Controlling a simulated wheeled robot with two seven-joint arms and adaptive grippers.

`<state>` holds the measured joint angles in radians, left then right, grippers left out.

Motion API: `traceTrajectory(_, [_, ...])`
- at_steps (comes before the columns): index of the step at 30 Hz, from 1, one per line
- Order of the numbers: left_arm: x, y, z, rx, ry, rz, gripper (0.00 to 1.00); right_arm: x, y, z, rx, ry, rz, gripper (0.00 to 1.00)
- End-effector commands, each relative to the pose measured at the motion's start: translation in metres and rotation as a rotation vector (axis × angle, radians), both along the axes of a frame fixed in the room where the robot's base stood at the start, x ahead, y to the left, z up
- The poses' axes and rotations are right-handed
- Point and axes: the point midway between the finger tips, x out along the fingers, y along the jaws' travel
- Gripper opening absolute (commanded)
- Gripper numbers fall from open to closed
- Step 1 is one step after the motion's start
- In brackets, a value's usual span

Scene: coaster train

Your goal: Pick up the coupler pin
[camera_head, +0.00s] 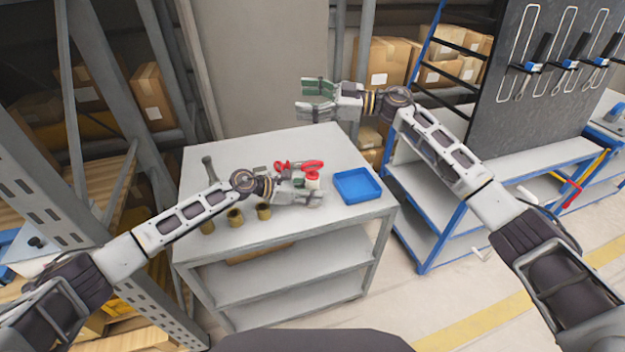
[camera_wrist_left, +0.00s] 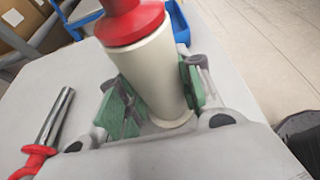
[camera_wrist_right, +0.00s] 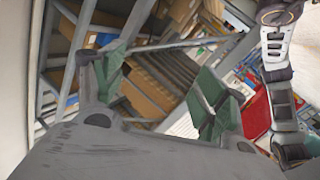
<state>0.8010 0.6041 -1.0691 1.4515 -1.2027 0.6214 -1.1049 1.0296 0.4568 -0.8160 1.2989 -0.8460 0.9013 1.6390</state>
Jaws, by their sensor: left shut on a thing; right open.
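A metal pin with a red handle (camera_wrist_left: 52,125), which looks like the coupler pin, lies on the table at the left of the left wrist view. In the head view, red looped parts (camera_head: 312,164) lie just behind my left gripper; I cannot tell how much of them is the pin. My left gripper (camera_head: 310,190) is shut around a white bottle with a red cap (camera_wrist_left: 150,65), its green pads on both sides. The bottle (camera_head: 312,180) also shows in the head view. My right gripper (camera_head: 308,98) is open and empty, raised beyond the table's back right.
The grey table (camera_head: 340,240) also bears a blue tray (camera_head: 358,186) at right, several brown cylinders (camera_head: 235,217) at front left and a grey upright tool (camera_head: 209,167). A blue-framed shelf (camera_head: 425,240) stands to the right.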

Motion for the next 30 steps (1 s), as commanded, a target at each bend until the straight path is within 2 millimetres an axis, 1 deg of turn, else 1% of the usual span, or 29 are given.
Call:
traceTrajectory(3, [0.000,0.000,0.000,0.000,0.000,0.000,0.09,0.000,0.001,0.022,0.083,-0.004,-0.045,0.72])
traceTrajectory(9, [0.000,0.000,0.000,0.000,0.000,0.000,0.09,0.002,-0.004,0.058,0.219,0.002,-0.127,0.72])
traceTrajectory(18, [0.000,0.000,0.000,0.000,0.000,0.000,0.09,0.003,-0.021,0.103,0.406,0.035,-0.252,0.72])
traceTrajectory(24, [0.000,0.000,0.000,0.000,0.000,0.000,0.09,0.002,-0.035,0.122,0.513,0.073,-0.338,0.72])
traceTrajectory(30, [0.000,0.000,0.000,0.000,0.000,0.000,0.09,-0.001,-0.050,0.126,0.598,0.119,-0.432,0.72])
